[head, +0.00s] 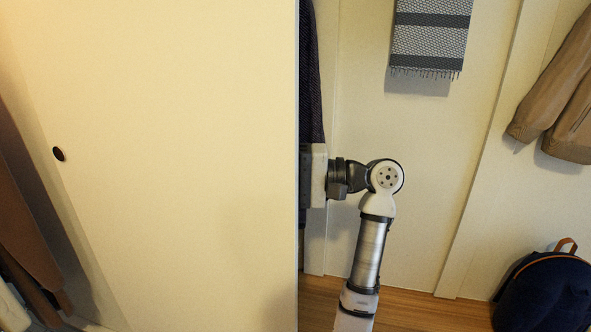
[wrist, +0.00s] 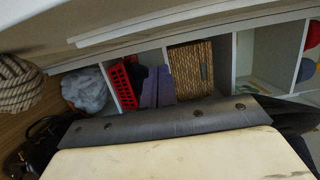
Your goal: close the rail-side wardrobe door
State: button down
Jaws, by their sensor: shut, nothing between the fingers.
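A large cream sliding door panel (head: 180,170) fills the left and middle of the head view, with a small round dark recessed pull (head: 58,154) near its left side. I take it to be the wardrobe door; which side the rail is on cannot be told. Its right edge is upright at mid-picture. My gripper (head: 305,190) is shut and empty at that edge, pointing left; its tips are partly hidden behind the edge, and contact cannot be made out. In the wrist view, the pale gripper body and a grey bolted strip (wrist: 165,121) fill the bottom.
Dark clothing (head: 313,80) hangs just right of the door edge. A striped towel (head: 431,35), a brown jacket (head: 560,95) and a navy backpack (head: 548,292) are at right.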

aim_at(250, 187)
jog(key=shift+s+a+p, duration=0.6)
jog(key=shift+s+a, duration=0.95)
jog(key=shift+s, duration=0.3)
